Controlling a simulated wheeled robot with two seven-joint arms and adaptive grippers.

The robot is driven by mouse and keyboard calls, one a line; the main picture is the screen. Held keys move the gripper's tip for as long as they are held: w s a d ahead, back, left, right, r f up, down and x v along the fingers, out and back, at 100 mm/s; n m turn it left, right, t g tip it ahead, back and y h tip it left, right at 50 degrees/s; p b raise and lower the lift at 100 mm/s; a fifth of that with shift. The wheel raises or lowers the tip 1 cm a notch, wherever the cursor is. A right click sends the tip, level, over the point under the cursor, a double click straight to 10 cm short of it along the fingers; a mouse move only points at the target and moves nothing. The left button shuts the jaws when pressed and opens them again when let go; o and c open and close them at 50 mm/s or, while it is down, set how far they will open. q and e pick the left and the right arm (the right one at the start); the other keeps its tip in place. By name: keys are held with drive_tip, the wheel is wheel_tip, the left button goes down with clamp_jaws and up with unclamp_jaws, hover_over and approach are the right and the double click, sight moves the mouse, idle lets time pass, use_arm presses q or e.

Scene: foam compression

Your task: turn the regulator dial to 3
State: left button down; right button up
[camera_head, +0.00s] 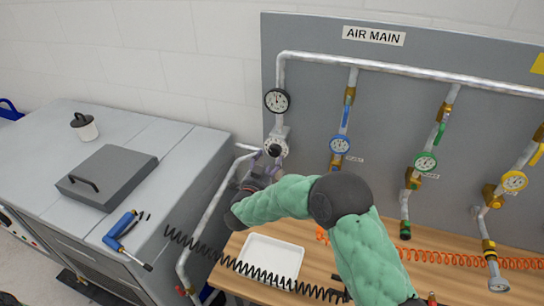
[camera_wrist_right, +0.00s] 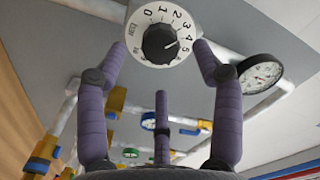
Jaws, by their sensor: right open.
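The regulator dial (camera_head: 276,147) is a white disc with a black knob, on the pipe under a gauge at the board's left end. In the right wrist view, the dial (camera_wrist_right: 160,34) carries printed numbers around its black knob. The knob's white mark points to the right, around 4 or 5; I cannot tell exactly. Contact is not clear. My left gripper is not visible.
A black-rimmed gauge (camera_head: 277,101) sits above the dial. Blue, green and yellow gauge lines hang from the AIR MAIN board (camera_head: 374,36). Below are a wooden bench with a white tray (camera_head: 271,259) and coiled hoses. A grey cabinet (camera_head: 195,149) stands left.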

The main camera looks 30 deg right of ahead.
drive_tip(key=v, duration=0.7)
drive_tip(key=shift+r, duration=0.1)
